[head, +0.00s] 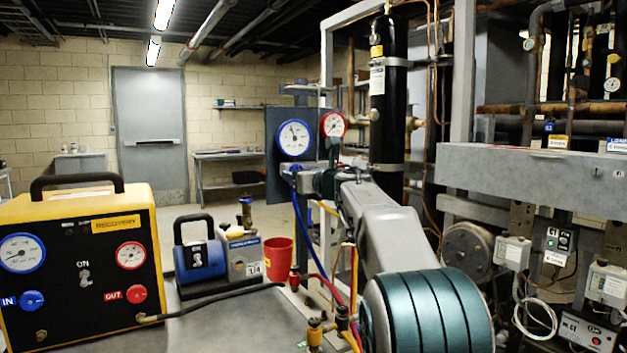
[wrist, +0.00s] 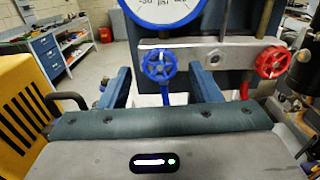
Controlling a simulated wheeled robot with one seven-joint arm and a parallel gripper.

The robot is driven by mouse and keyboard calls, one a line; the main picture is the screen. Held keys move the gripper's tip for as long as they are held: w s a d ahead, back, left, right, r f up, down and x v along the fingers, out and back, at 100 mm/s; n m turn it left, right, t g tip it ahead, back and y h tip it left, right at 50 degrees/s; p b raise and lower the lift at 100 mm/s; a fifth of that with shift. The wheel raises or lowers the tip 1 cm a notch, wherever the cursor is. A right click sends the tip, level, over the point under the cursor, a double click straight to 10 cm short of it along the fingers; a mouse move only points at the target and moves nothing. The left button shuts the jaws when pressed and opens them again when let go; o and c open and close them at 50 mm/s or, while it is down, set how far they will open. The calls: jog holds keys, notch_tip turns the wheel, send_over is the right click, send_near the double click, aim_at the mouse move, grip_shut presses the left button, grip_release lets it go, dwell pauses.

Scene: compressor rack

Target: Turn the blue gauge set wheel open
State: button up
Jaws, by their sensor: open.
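The blue gauge set wheel (wrist: 160,65) is a small spoked handwheel on the front of the grey manifold bar (wrist: 212,54), below the blue-rimmed gauge (wrist: 165,8). My gripper (wrist: 160,74) is open, with one blue finger on each side of the blue wheel in the wrist view. Gaps show between the fingers and the wheel, and I see no contact. The red wheel (wrist: 272,62) is on the same bar, to the right of my gripper. In the head view the blue-rimmed gauge (head: 294,138) is clear, but my arm mostly covers the wheels and fingers.
A red-rimmed gauge (head: 333,124) stands beside the blue one. Blue, red and yellow hoses hang below the manifold. A yellow recovery unit (head: 85,255), a blue pump (head: 200,258) and a red bucket (head: 279,259) are at left. A black cylinder (head: 388,110) stands close behind my arm.

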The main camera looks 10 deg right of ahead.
jog(key=b+v, duration=0.1)
jog(key=v, duration=1.2)
jog(key=shift+s, duration=0.15)
jog(key=shift+r, duration=0.15)
jog(key=s+d+r+m+h+p, duration=0.35)
jog(key=m+h+p, duration=0.45)
jog(key=m, duration=0.7)
jog(key=s+f+m+g+p, duration=0.4)
jog(key=s+m+p, duration=0.35)
jog(key=m, duration=0.35)
jog(key=s+a+f+m+g+p, duration=0.2)
jog(key=s+f+m+g+p, duration=0.1)
jog(key=s, duration=0.4)
jog(key=s+a+f+m+g+y+p, duration=0.1)
jog(key=s+a+f+m+g+p, duration=0.2)
jog(key=s+m, duration=0.3)
jog(key=s+a+f+m+g+y+p, duration=0.1)
jog(key=s+a+f+m+g+p, duration=0.2)
jog(key=s, duration=0.6)
jog(key=shift+s+a+f+m+g+p, duration=0.2)
jog(key=shift+s+f+m+g+p, duration=0.15)
jog(key=shift+f+m+g+p, duration=0.55)
